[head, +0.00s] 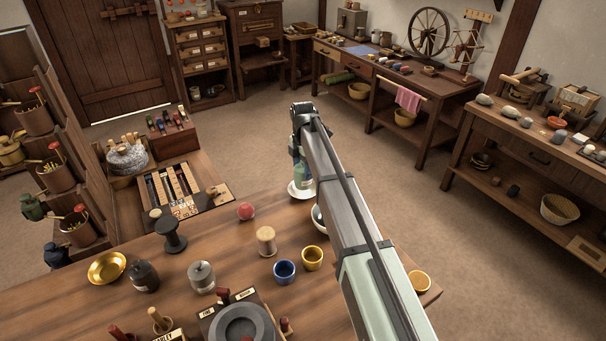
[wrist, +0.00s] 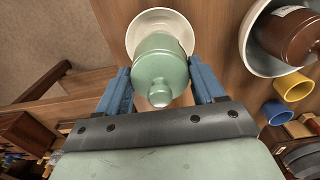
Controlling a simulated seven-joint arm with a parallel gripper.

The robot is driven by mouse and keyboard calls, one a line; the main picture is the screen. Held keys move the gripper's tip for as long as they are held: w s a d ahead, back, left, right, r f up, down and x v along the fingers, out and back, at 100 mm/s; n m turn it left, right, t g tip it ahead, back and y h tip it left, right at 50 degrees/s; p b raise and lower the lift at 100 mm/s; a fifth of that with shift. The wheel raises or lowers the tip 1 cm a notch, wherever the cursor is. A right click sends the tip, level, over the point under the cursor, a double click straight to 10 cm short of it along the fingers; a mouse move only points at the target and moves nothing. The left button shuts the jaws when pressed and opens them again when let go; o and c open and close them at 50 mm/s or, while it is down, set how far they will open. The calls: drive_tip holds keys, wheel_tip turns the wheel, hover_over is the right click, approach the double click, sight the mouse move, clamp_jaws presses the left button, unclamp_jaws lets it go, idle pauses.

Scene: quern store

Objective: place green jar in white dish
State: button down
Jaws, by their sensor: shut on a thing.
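The green jar (wrist: 160,68) has a lidded top with a pale knob and sits between the blue fingers of my gripper (wrist: 162,76), which is shut on it. In the head view the jar (head: 303,173) shows below my gripper (head: 301,148), partly hidden by it. The white dish (wrist: 143,22) lies right behind the jar in the wrist view, and under it in the head view (head: 297,192). The jar looks upright over the dish; I cannot tell whether its base touches the dish.
A white bowl (wrist: 247,45) holding a brown jar (wrist: 290,33) stands close by on the right in the wrist view. A yellow cup (head: 312,258), a blue cup (head: 284,271), a wooden spool (head: 266,240) and a red ball (head: 246,211) stand on the table (head: 220,235).

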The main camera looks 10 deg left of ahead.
drive_tip(key=shift+f, duration=1.45)
drive_tip(key=shift+c, duration=0.6)
unclamp_jaws()
drive_tip(key=shift+f, duration=0.1)
wheel_tip(320, 180, up, 12)
drive_tip(key=shift+r, duration=0.15)
